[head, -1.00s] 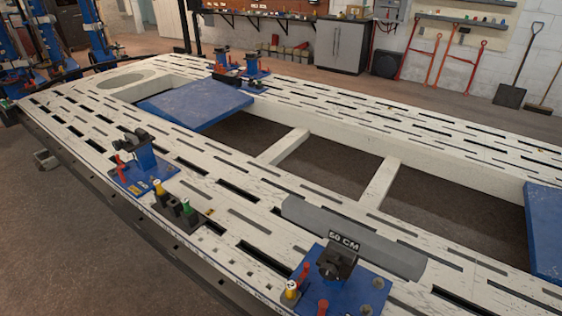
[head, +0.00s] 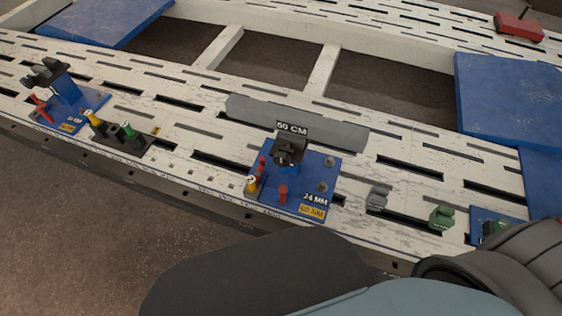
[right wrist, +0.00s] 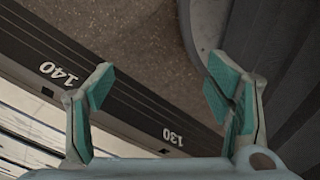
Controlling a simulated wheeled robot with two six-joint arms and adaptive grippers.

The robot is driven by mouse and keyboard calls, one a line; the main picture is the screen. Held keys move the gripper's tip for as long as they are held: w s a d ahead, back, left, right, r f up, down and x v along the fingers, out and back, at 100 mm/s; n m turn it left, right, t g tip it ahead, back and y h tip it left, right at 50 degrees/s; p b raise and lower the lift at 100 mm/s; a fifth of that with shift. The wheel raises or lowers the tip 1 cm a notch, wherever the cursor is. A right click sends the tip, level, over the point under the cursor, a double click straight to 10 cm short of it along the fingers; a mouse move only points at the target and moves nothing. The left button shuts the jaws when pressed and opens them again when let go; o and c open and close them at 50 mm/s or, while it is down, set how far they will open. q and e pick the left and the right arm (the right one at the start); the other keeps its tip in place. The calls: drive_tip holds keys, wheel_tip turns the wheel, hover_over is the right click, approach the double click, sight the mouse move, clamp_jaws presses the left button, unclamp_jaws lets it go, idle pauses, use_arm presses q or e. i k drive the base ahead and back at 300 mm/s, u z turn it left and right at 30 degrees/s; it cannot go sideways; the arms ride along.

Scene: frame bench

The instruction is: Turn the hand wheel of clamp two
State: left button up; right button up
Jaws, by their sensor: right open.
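A clamp with a black head (head: 288,150) stands on a blue plate (head: 310,180) near the bench's front edge. The plate has red pins, a yellow-topped piece and labels that read 24 MM and 60 NM. A second similar clamp (head: 62,85) stands on a blue plate at the left. I cannot tell which is clamp two, and no hand wheel shows clearly. My right gripper (right wrist: 160,85) is open and empty in the right wrist view, over the bench's dark side rail marked 140 and 130. My left gripper is not in view.
A grey bar (head: 297,120) marked 60 CM lies behind the near clamp. Small grey (head: 377,198) and green (head: 441,217) pieces are at right. My arm parts cover the lower right.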

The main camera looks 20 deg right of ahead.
sight(282, 159)
drive_tip(key=z, duration=0.55)
drive_tip(key=k, duration=1.3)
drive_tip(key=z, duration=1.05)
drive_tip(key=i, duration=1.2)
drive_tip(key=u, duration=0.3)
